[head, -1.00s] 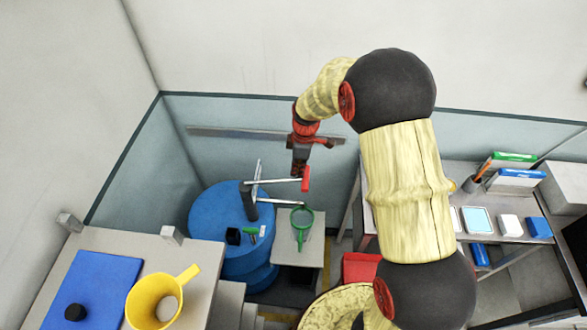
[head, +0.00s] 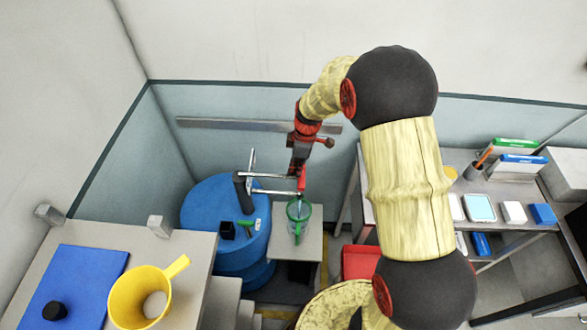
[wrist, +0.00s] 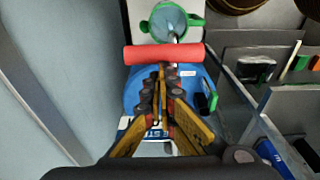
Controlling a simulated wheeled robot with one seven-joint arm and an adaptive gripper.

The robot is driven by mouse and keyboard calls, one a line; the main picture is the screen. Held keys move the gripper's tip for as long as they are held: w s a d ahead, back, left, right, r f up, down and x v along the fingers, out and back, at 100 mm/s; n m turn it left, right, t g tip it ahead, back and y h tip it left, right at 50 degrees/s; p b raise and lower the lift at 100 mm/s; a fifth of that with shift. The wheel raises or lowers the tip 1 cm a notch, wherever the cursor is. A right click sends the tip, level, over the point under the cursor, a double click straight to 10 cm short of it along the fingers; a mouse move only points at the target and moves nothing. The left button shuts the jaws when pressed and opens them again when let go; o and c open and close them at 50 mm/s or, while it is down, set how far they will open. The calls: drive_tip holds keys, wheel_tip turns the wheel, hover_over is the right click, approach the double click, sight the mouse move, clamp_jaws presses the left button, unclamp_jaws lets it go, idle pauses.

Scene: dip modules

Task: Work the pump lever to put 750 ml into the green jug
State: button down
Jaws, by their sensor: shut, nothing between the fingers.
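The blue drum (head: 225,202) stands in the corner with a hand pump (head: 241,188) on top. The pump's lever ends in a red grip (head: 301,182), which also shows in the wrist view (wrist: 162,54). The green jug (head: 298,211) stands upright on a small grey stand, below the grip and by the spout's end. Its inside looks pale blue in the wrist view (wrist: 168,20); I cannot read a level. My gripper (wrist: 161,66) is shut and empty, pointing down over the lever, its fingertips at the red grip. Whether they touch it is unclear.
A table at the left carries a yellow jug (head: 143,294) and a blue mat (head: 75,285) with a black knob-like piece. A bench at the right holds trays, a pen cup and boxes. A red bin (head: 360,262) stands beside the stand (head: 313,247).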

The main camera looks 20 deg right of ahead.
drive_tip(key=shift+s+d+f, duration=0.25)
drive_tip(key=shift+s, duration=0.1)
drive_tip(key=shift+w+a+r, duration=0.1)
drive_tip(key=shift+r, duration=0.25)
wheel_tip(320, 180, up, 13)
drive_tip(key=d+p, duration=0.1)
idle(0.4)
drive_tip(key=shift+f, duration=0.1)
